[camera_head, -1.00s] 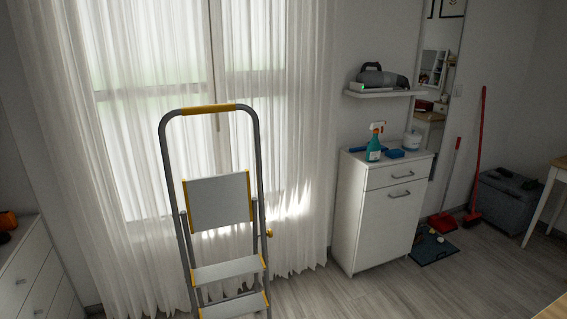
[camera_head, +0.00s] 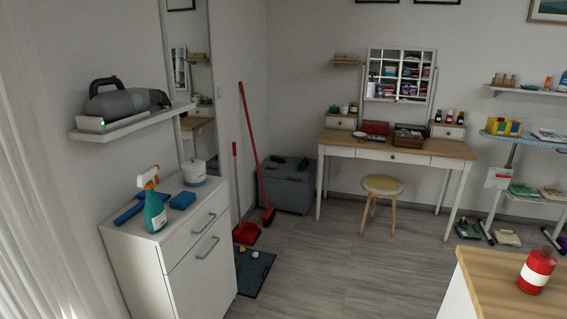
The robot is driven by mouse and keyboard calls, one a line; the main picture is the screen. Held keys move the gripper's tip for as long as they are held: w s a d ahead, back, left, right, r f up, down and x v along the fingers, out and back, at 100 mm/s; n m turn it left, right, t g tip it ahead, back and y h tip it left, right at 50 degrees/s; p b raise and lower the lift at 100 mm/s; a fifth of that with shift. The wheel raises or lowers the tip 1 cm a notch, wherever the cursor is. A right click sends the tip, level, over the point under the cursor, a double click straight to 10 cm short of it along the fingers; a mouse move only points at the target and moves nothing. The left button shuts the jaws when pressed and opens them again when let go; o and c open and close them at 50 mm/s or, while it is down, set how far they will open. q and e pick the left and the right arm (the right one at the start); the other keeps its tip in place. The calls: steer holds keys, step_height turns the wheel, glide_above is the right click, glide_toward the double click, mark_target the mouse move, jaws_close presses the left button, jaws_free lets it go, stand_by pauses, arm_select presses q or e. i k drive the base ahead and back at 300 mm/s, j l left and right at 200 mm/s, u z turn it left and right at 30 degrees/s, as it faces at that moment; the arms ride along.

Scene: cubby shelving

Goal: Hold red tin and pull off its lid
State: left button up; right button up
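Neither of my grippers shows in the view.
A white cabinet (camera_head: 190,262) with a spray bottle (camera_head: 153,205) stands at left, below a shelf (camera_head: 130,122) holding a handheld vacuum. A vanity table (camera_head: 398,150) and stool (camera_head: 383,186) stand at the back. The middle floor is clear.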

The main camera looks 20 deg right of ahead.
mark_target(534, 275)
steer(key=i+z, duration=0.25)
steer(key=z, duration=0.2)
steer(key=i+z, duration=0.3)
steer(key=z, duration=0.15)
steer(key=i+j+z, duration=0.15)
steer(key=z, duration=0.3)
steer(key=i+j+z, duration=0.25)
steer(key=z, duration=0.2)
steer(key=i+j+z, duration=0.3)
steer(key=z, duration=0.15)
